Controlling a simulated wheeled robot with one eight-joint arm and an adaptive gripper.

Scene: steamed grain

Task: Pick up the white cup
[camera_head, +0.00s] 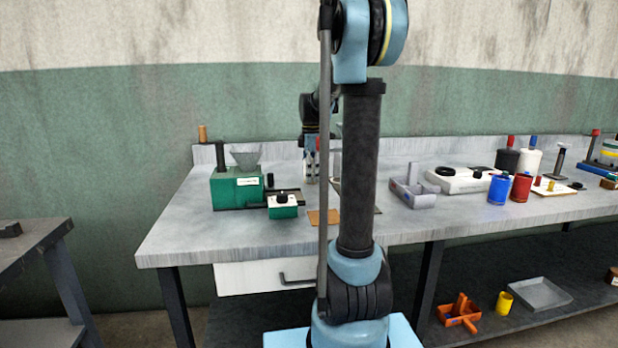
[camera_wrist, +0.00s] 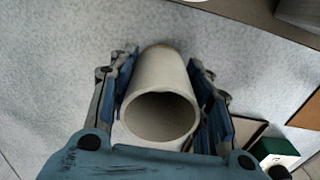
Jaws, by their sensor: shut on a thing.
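The white cup (camera_wrist: 160,82) is between the two fingers of my gripper (camera_wrist: 162,72) in the wrist view. Its round open mouth faces the camera. The blue and black fingers are shut on its left and right sides. In the head view my gripper (camera_head: 311,170) is low over the grey workbench (camera_head: 215,238), behind my own arm. The cup is mostly hidden there, and I cannot tell whether it touches the bench top.
A brown pad (camera_head: 317,217) lies in front.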

